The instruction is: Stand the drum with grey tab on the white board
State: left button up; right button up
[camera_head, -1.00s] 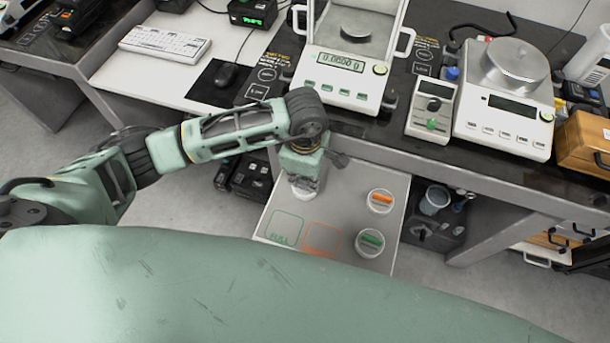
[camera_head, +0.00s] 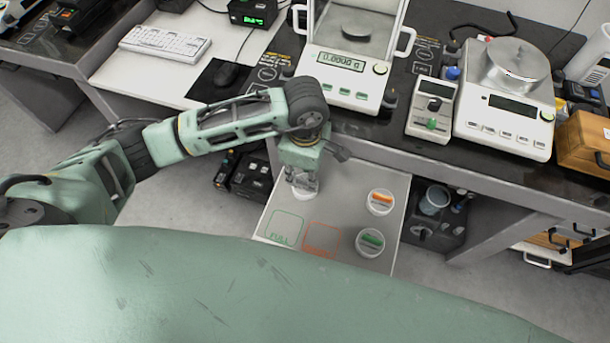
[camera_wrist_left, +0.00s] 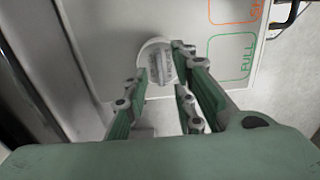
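A round white drum with a ribbed grey tab across its top (camera_wrist_left: 158,62) shows in the left wrist view, between the fingertips of my left gripper (camera_wrist_left: 161,58). The fingers are apart, one on each side of the tab, with gaps visible. In the head view, my left gripper (camera_head: 302,180) points down over this drum (camera_head: 303,193), which it mostly hides. The drum is at the far left part of a pale board (camera_head: 335,205) marked with a green FULL outline and an orange outline. Whether it touches the board is unclear. My right gripper is not in view.
Two white drums, with an orange tab (camera_head: 380,201) and a green tab (camera_head: 370,242), stand on the board's right side. The dark bench edge with a balance (camera_head: 345,75) overhangs behind. A black caddy (camera_head: 435,215) is at right. Both outlined squares are empty.

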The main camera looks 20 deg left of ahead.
aim_at(305, 181)
pick_arm(q)
notch_tip(305, 181, up, 10)
jog(key=shift+f+b, duration=0.15)
jog(key=shift+b, duration=0.2)
dwell(0.4)
jog(key=shift+s, duration=0.1)
